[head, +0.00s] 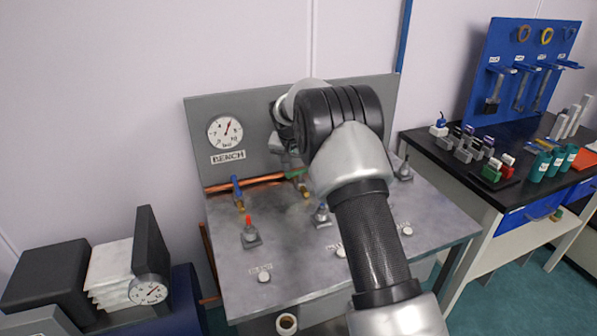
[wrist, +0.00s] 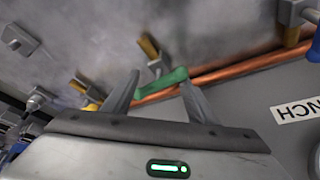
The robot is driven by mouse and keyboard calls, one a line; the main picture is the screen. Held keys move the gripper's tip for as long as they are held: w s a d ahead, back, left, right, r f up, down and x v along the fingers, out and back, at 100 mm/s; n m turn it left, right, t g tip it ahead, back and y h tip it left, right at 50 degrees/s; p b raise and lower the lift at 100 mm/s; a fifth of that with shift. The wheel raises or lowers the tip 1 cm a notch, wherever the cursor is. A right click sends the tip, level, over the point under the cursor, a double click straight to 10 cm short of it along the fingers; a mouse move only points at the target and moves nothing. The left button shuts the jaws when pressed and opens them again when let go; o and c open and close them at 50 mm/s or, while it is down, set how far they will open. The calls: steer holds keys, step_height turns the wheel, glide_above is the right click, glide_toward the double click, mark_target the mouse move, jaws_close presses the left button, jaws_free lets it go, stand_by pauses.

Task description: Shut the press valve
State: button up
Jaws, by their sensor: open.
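A valve with a green lever handle (wrist: 163,84) sits at the copper pipe, and its handle lies roughly along the pipe. In the head view the green handle (head: 296,173) shows only in part beside my arm. My gripper (wrist: 160,79) is open, with one finger on each side of the green handle. I cannot tell whether either finger touches it. The head view hides the fingers behind my arm. Another valve, with a blue handle (head: 237,191), stands to the left on the same pipe. I cannot read which valve is labelled press.
A grey back panel carries a round gauge (head: 225,132) and a BENCH label (head: 228,156). Red-tipped (head: 249,229) and blue-tipped (head: 321,212) fittings stand on the metal bench top (head: 290,275). A black table (head: 450,165) with tools is at right. The front of the bench top is mostly clear.

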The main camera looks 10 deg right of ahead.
jaws_close()
stand_by(0.3)
steer(key=shift+a+r, duration=0.1)
steer(key=shift+a, duration=0.2)
stand_by(0.8)
steer(key=shift+c, duration=1.3)
jaws_free()
steer(key=shift+o, duration=1.3)
steer(key=shift+d, duration=0.2)
steer(key=p+v, duration=0.1)
steer(key=v, duration=1.6)
steer(key=shift+p, duration=0.3)
